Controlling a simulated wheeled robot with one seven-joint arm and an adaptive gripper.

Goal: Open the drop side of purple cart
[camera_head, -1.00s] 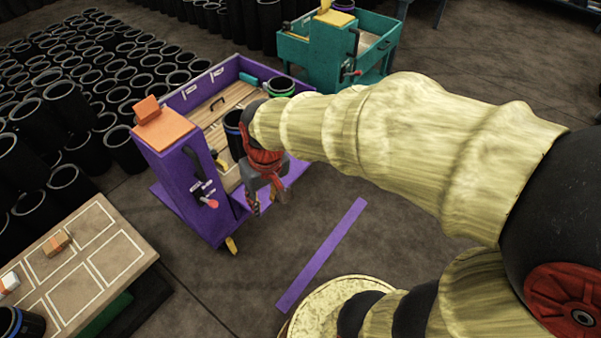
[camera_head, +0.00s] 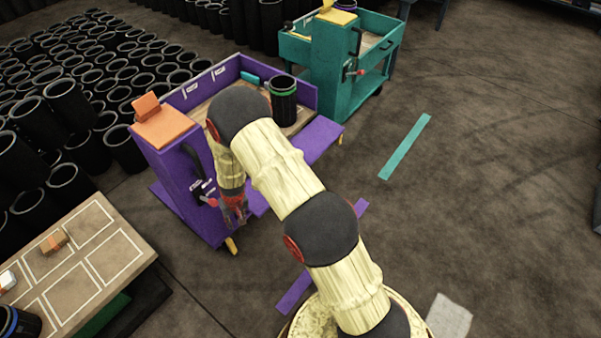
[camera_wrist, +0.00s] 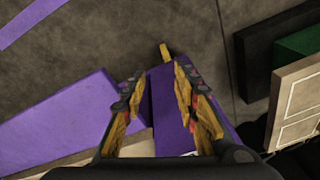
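The purple cart (camera_head: 174,180) stands left of centre, with an orange-topped post and a red-tipped lever (camera_head: 210,202) on the post's face. Its long purple side panel (camera_head: 318,138) lies folded outward, low beside the cart bed; in the wrist view the panel (camera_wrist: 55,125) is a broad flat slab at left. My gripper (camera_head: 235,218) is beside the post, low and near the lever. In the wrist view my gripper (camera_wrist: 157,76) is open, with nothing between its fingers; the purple post lies below them. My arm hides much of the bed.
A black bin with a green rim (camera_head: 283,100) stands in the cart. A teal cart (camera_head: 335,70) is behind at right. A marked table (camera_head: 85,260) stands at front left; many black sleeves (camera_head: 70,185) fill the left. Purple and teal floor strips (camera_head: 405,147) lie on open floor at right.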

